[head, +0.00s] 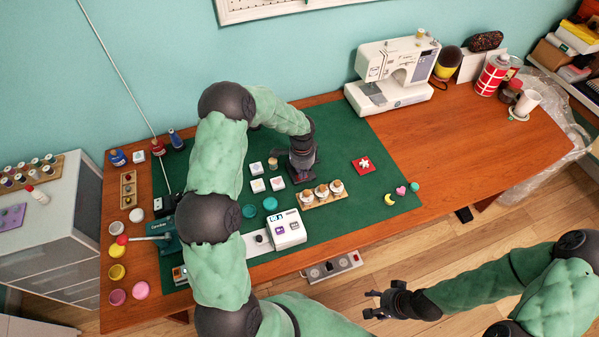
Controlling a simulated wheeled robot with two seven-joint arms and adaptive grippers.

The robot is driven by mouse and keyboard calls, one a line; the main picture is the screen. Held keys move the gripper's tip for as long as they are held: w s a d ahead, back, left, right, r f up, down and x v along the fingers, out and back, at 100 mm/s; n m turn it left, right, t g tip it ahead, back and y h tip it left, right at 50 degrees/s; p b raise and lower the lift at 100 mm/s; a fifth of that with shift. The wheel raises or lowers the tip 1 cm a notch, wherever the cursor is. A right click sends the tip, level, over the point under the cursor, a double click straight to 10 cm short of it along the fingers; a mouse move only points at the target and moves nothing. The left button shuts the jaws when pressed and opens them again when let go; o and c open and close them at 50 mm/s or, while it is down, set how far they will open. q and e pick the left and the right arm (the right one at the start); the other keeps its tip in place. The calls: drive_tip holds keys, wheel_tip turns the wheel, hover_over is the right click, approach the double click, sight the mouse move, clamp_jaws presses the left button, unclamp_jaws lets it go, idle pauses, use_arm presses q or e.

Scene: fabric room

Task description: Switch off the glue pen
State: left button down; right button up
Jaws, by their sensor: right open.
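I cannot clearly pick out the glue pen. A white box (289,229) with a small display and purple buttons stands at the mat's front edge, and a flat white plate with a dark knob (258,240) lies just left of it. Whether either belongs to the pen I cannot tell. My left gripper (301,174) points down over the middle of the mat, behind the box, near some white tiles; its fingers are too dark and small to read. My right gripper (371,304) is open and empty, in front of the table over the floor.
A green mat (345,135) covers the table's (455,150) left-middle part. A sewing machine (395,72) stands behind. A power strip (332,267) lies below the front edge. The table's right-middle is clear.

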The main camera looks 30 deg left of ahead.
use_arm(q)
drive_tip(key=r, duration=0.3)
drive_tip(key=r+p, duration=0.1)
drive_tip(key=shift+s+a+r, duration=0.2)
drive_tip(key=shift+a+r, duration=0.05)
drive_tip(key=shift+a, duration=0.15)
wheel_tip(320, 180, up, 8)
drive_tip(key=p, duration=0.1)
drive_tip(key=shift+r+p, duration=0.15)
drive_tip(key=shift+p, duration=0.15)
